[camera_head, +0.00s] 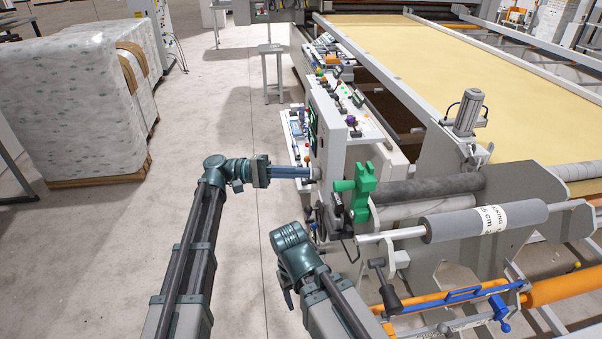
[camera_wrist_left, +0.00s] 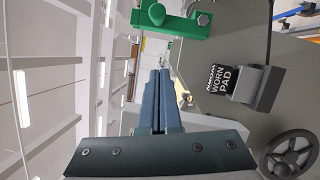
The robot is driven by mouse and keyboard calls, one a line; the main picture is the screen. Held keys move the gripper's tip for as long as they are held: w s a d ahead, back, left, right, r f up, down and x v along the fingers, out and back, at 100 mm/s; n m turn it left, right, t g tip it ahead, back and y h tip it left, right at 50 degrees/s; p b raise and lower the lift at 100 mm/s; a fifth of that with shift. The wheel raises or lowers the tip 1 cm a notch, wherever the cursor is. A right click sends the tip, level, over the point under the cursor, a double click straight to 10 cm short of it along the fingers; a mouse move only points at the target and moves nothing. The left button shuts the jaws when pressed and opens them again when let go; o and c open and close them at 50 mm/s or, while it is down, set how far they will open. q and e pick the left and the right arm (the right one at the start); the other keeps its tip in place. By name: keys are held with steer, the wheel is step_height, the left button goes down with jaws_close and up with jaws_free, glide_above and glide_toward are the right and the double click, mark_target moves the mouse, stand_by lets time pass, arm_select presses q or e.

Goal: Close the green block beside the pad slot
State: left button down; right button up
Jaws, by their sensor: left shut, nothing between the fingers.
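The green block (camera_head: 362,192) stands at the near end of the machine, by the dark and grey rollers, with a rounded knob jutting to its left. It also shows at the top of the left wrist view (camera_wrist_left: 180,22). A dark block marked "WORN PAD" (camera_wrist_left: 222,80) sits in a grey holder on the machine's side plate; I cannot tell whether this is the pad slot. My left gripper (camera_head: 309,173) is shut and empty, left of the green block and apart from it. Its blue fingers (camera_wrist_left: 160,75) lie together in the wrist view. My right gripper is out of view.
A control panel (camera_head: 326,135) stands just beyond my left fingers. A grey roller (camera_head: 486,221) and an orange bar (camera_head: 450,298) are at the near right. A handwheel (camera_wrist_left: 290,155) shows in the wrist view. The floor (camera_head: 130,240) at left is clear up to wrapped stacks (camera_head: 70,105).

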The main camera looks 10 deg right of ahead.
arm_select(q)
steer(key=s+d+r+p, duration=0.1)
steer(key=s+d, duration=0.4)
steer(key=d, duration=0.1)
steer(key=shift+s+d+r, duration=0.25)
steer(key=shift+s+r, duration=0.05)
steer(key=shift+s, duration=0.05)
